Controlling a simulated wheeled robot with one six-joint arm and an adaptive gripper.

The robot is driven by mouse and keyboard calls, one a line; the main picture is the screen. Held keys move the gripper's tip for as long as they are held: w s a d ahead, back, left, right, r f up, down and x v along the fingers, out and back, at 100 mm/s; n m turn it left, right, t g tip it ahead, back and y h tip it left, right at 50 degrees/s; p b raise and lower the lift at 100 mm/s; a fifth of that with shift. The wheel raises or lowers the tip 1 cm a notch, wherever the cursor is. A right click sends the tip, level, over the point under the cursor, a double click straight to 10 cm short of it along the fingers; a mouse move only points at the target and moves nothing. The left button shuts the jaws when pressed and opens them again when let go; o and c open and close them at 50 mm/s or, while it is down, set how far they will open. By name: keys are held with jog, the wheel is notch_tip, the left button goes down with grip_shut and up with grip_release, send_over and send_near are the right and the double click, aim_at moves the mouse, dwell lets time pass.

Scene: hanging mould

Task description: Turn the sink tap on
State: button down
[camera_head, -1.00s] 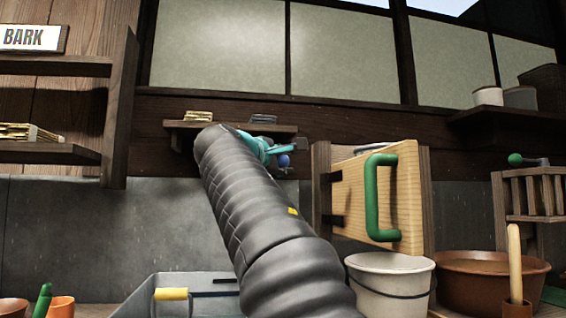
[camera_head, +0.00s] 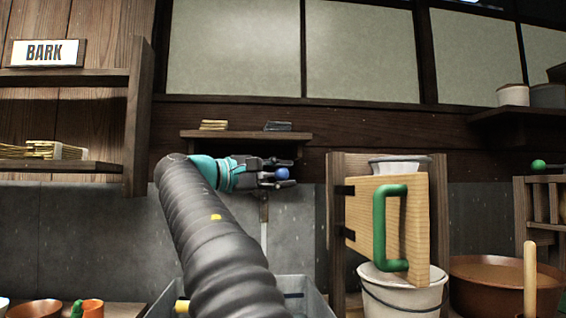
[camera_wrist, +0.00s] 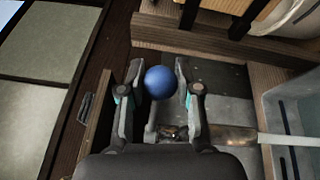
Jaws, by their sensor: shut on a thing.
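A blue ball knob (camera_head: 282,174) shows below the small wall shelf; I take it for the tap's handle end. In the wrist view the blue knob (camera_wrist: 159,82) sits between my two fingers. My gripper (camera_head: 280,174) is shut on it. The tap's brownish spout (camera_wrist: 222,134) lies below the knob in the wrist view. A narrow pale strip (camera_wrist: 290,139) runs from its end toward the grey sink basin (camera_wrist: 268,108); it looks like a water stream. In the head view the pale strip (camera_head: 264,236) hangs straight down. The tap body is mostly hidden.
A small shelf (camera_head: 240,134) is just above my gripper. A wooden board with a green handle (camera_head: 382,228) stands close on the right, with a white bucket (camera_head: 400,296) below it. A shelf unit (camera_head: 138,120) is on the left.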

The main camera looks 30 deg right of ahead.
jog(key=shift+w+a+m+g+p, duration=0.1)
jog(key=shift+a+m+g+p, duration=0.1)
jog(key=shift+a+m+g, duration=0.45)
jog(key=shift+a+m+g+p, duration=0.1)
jog(key=shift+m+g+p, duration=0.15)
jog(key=shift+g, duration=0.7)
jog(key=c, duration=0.8)
grip_release()
jog(key=v, duration=1.2)
jog(key=shift+r, duration=0.15)
